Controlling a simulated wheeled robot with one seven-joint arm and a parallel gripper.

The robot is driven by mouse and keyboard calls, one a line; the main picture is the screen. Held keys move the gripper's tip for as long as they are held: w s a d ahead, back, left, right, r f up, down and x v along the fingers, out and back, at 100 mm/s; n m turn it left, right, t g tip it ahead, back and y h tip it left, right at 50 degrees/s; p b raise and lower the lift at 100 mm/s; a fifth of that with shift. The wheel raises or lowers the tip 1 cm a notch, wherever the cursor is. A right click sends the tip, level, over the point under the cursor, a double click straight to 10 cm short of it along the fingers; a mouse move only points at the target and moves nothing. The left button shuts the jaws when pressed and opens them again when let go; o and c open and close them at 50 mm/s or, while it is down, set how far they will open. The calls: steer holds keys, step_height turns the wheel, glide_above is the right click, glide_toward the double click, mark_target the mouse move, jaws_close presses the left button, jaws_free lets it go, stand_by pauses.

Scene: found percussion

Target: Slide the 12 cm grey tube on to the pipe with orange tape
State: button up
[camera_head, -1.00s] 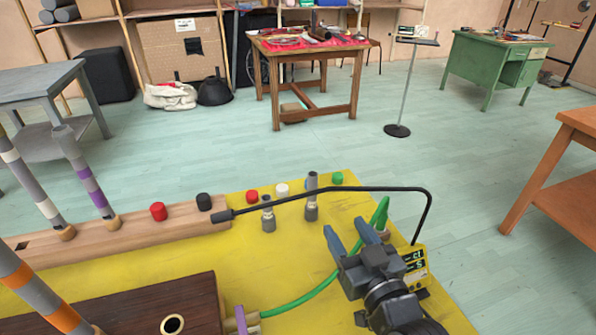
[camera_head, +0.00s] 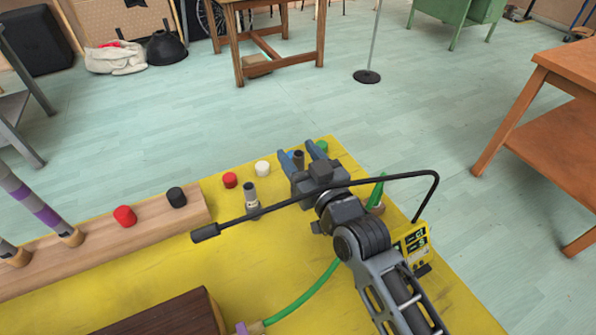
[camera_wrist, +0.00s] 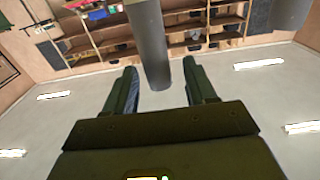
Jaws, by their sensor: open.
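A grey tube (camera_head: 299,157) stands on the yellow table, mostly hidden behind my gripper (camera_head: 303,154) in the head view. In the wrist view this tube (camera_wrist: 149,45) lies between the two fingers, with clear gaps on both sides. My gripper is open and empty. A second grey tube with pale bands (camera_head: 251,197) stands to its left; part of a grey tube (camera_wrist: 290,12) also shows at the wrist view's upper right. I cannot read which is 12 cm. The pipe with orange tape is out of view now; a purple-taped pipe (camera_head: 40,207) shows at left.
Red (camera_head: 230,180), white (camera_head: 262,168) and green (camera_head: 321,147) caps stand nearby on the yellow table (camera_head: 290,235). A green hose (camera_head: 305,298) and yellow device (camera_head: 411,243) lie at right.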

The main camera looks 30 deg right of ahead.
steer(key=shift+w, duration=1.2)
steer(key=shift+c, duration=0.5)
jaws_close()
